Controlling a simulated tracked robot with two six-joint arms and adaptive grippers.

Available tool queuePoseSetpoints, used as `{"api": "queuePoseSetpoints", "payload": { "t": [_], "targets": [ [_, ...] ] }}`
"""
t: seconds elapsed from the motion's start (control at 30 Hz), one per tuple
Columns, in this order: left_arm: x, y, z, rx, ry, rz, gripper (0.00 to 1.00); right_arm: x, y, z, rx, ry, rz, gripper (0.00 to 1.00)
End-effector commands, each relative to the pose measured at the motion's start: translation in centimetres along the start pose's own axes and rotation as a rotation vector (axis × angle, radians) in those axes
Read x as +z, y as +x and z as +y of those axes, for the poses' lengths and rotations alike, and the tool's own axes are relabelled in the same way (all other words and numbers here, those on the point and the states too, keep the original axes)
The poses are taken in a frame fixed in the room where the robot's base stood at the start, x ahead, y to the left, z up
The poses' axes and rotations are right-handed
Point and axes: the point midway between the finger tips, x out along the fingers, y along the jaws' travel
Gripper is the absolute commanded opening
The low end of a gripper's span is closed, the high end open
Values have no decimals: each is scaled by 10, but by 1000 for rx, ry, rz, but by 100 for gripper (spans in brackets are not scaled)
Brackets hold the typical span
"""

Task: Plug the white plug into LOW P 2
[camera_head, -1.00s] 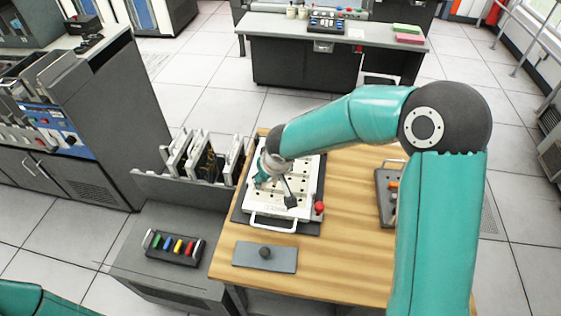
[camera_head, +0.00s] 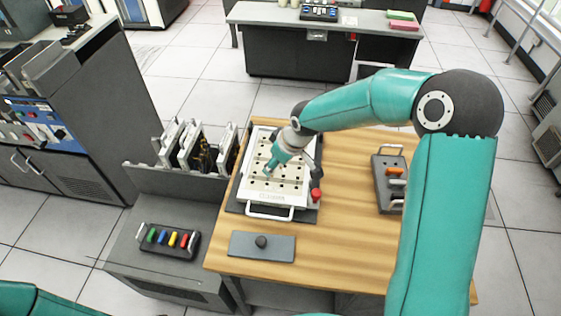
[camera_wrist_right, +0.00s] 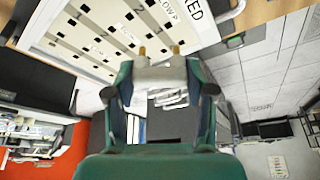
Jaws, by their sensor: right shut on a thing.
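A white board (camera_head: 245,186) with rows of small dark holes lies on a wooden table. In the right wrist view its underside edge and face (camera_wrist_right: 95,28) fill the upper left, with part of a "LOW P" label (camera_wrist_right: 168,8) at the top, cut off. My right gripper (camera_head: 269,170) is above the left-middle of the board. In the wrist view my right gripper (camera_wrist_right: 158,78) is shut on the whitish plug (camera_wrist_right: 157,72), whose two brass pins point toward the board. The pins look apart from the board; the exact gap is unclear. My left gripper is out of view.
A red knob (camera_head: 316,195) is at the board's right corner. A grey plate with a black knob (camera_head: 262,247) lies in front. A dark tray with handles (camera_head: 389,185) stands right. A card rack (camera_head: 185,180) is left of the table. Bare wood lies between board and tray.

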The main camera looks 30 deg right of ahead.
Motion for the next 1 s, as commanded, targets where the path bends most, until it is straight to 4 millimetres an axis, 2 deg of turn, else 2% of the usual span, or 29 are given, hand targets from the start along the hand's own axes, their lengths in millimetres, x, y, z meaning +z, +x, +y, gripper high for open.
{"api": "queuePoseSetpoints", "payload": {
  "t": [0.17,0.5,0.73,1.0],
  "targets": [
    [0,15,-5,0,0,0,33,6,8,14,-75,-181,2,32],
    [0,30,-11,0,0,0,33,2,8,25,-200,-487,0,32],
    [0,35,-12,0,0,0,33,5,15,26,-213,-516,-3,32],
    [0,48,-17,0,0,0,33,14,38,26,-212,-514,-3,32]
  ]
}}
